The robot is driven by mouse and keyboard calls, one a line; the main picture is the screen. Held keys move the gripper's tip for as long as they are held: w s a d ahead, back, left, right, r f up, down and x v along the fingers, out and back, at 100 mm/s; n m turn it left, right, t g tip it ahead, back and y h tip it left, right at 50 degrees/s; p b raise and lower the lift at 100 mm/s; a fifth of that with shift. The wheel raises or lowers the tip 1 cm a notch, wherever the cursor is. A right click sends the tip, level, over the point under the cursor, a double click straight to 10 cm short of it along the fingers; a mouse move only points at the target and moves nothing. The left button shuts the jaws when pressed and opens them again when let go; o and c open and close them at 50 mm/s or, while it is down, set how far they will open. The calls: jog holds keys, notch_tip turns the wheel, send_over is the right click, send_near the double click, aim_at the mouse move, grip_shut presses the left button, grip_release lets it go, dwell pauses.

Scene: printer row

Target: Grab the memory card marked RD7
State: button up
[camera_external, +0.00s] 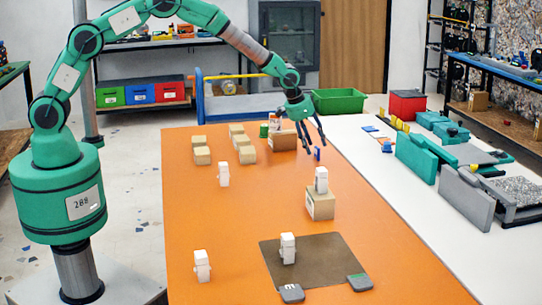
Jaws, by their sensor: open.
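I cannot make out the marking RD7 on anything; the lettering is too small. A small upright blue piece (317,153) is just below and beside my gripper, and it may be a card; I cannot tell whether they touch. Two small dark grey pieces, one with a white mark (291,293) and one with a green mark (360,282), lie at the front edge of a brown mat (325,272). My gripper (312,143) is open, with its fingers spread and pointing down over the far part of the orange table (240,225).
White upright pieces stand on the table, one on a cardboard box (320,204) and one on the mat (288,248). Several small cardboard boxes (202,156) stand at the far left. Teal and grey machines (467,197) line the white counter at right.

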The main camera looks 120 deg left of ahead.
aim_at(316, 148)
jog(key=shift+b+x, duration=0.35)
jog(key=shift+x, duration=1.3)
grip_shut()
